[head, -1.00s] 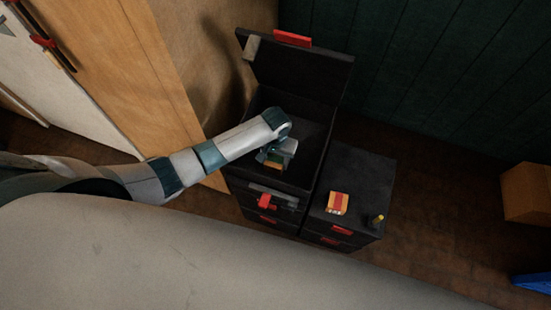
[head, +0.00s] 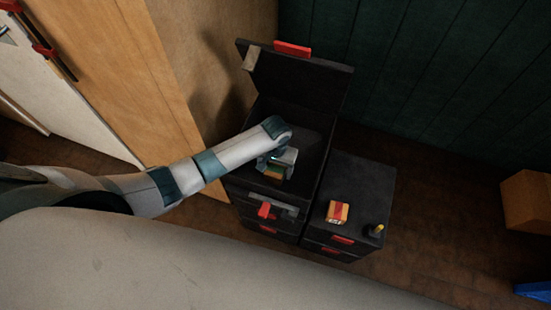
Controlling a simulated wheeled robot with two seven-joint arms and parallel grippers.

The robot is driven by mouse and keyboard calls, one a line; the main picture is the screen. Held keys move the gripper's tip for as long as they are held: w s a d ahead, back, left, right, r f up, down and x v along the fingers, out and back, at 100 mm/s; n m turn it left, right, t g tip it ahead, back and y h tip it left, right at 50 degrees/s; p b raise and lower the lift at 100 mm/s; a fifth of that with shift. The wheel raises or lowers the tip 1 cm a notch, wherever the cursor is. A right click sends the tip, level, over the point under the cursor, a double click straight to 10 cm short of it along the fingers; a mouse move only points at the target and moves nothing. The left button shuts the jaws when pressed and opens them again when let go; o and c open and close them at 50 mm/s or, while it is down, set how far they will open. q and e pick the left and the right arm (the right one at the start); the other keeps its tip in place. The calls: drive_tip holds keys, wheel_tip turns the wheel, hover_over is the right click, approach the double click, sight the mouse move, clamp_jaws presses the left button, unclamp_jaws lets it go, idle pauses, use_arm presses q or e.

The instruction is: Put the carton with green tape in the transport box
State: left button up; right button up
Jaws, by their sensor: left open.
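The transport box (head: 318,125) is black, with its lid (head: 300,75) raised at the back and red latches. My left gripper (head: 275,170) is inside the opening of the box, low and near its front wall. It is open. A small carton with orange and green on it (head: 273,175) is right at the gripper's fingers, inside the box. The gripper hides part of this carton, and I cannot tell whether it rests on the box floor. My right gripper is not in view.
A lower black box (head: 360,185) stands at the right of the transport box. On it are an orange carton with red tape (head: 338,212) and a small yellow-topped thing (head: 376,231). A brown cardboard box (head: 525,200) and a blue thing (head: 535,290) are at the far right.

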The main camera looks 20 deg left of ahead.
sight(276, 169)
use_arm(q)
wheel_tip(276, 169, up, 12)
drive_tip(key=b, duration=0.1)
drive_tip(key=shift+f, duration=0.15)
idle(1.6)
